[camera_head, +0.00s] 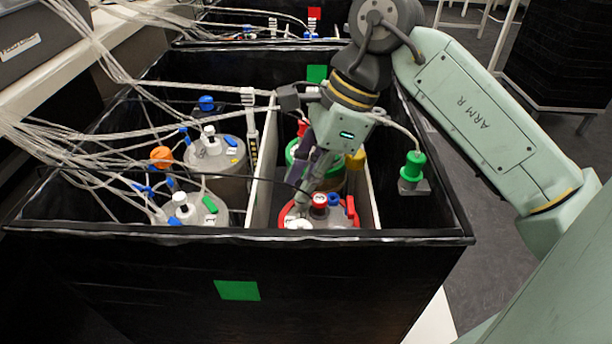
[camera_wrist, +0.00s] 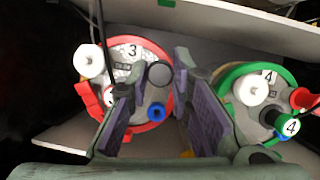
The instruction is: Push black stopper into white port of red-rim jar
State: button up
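The red-rim jar (camera_wrist: 166,106) bears a 3 and stands in the right compartment; its red rim also shows in the head view (camera_head: 345,226). A white port (camera_wrist: 88,60) rises from its lid at the left in the wrist view; a white fitting shows near the front of the lid in the head view (camera_head: 297,223). A dark round piece (camera_wrist: 159,73), possibly the black stopper, appears between my fingertips over the lid; I cannot tell its height. My gripper (camera_wrist: 161,70) has its fingers apart, with visible gaps beside this piece. In the head view my gripper (camera_head: 303,188) points down over the jar.
The green-rim jar (camera_wrist: 228,75) marked 4 stands beside the red-rim jar. A blue cap (camera_wrist: 156,112) sits on the red-rim jar's lid. A black cable crosses close to the white port. The box's black front wall (camera_head: 150,275) and a white divider (camera_head: 262,190) bound the compartment.

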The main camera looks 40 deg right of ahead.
jog(key=o, duration=0.4)
jog(key=v, duration=1.2)
